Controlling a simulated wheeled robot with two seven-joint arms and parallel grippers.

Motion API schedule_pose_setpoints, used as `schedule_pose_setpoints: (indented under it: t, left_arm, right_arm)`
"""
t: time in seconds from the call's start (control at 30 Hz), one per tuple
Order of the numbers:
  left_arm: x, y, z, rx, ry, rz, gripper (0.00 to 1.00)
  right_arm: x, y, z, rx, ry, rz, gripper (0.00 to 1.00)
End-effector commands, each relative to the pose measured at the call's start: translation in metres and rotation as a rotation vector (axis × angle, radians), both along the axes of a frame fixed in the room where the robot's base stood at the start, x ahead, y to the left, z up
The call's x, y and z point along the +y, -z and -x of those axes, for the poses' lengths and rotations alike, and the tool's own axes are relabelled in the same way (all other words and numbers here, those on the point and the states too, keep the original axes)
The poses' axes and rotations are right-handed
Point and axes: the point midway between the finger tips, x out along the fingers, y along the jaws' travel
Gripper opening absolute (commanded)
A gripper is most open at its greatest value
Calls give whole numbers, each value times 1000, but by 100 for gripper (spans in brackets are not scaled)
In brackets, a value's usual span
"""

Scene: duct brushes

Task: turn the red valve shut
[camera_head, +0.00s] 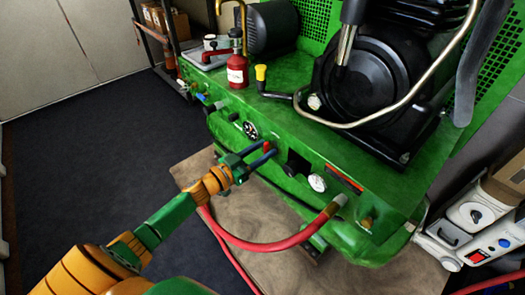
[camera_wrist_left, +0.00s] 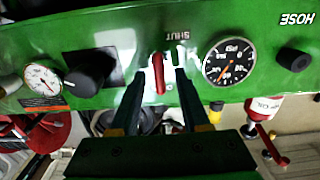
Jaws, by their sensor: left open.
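The red valve (camera_head: 267,146) is a small red handle on the green machine's front panel. In the left wrist view the red handle (camera_wrist_left: 159,74) stands upright in the picture, just below the upside-down label "SHUT" on the panel. My left gripper (camera_head: 262,155) reaches the panel at the valve. In the left wrist view the fingers of my left gripper (camera_wrist_left: 159,88) are open, one on each side of the handle, with a visible gap to it. Whether the fingertips reach past the handle's front is hard to tell. My right gripper is not in view.
A pressure gauge (camera_wrist_left: 230,61) and a black knob (camera_wrist_left: 88,70) flank the valve. A white gauge (camera_head: 317,182) sits further right on the panel. A red hose (camera_head: 262,244) curves below it.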

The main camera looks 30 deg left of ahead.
Motion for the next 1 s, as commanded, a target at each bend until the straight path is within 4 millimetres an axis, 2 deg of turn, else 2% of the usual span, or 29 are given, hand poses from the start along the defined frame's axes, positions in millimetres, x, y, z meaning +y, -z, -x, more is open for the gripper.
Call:
schedule_pose_setpoints:
  t: [0.1,0.27,0.67,1.0]
  left_arm:
    - [0,0,0,0,0,0,44]
    - [0,0,0,0,0,0,0]
    - [0,0,1,-10,0,-29,0]
    - [-1,0,1,-85,0,-241,0]
  right_arm:
    - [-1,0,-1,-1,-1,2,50]
    - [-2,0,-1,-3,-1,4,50]
    - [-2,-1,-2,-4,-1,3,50]
    - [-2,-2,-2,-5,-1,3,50]
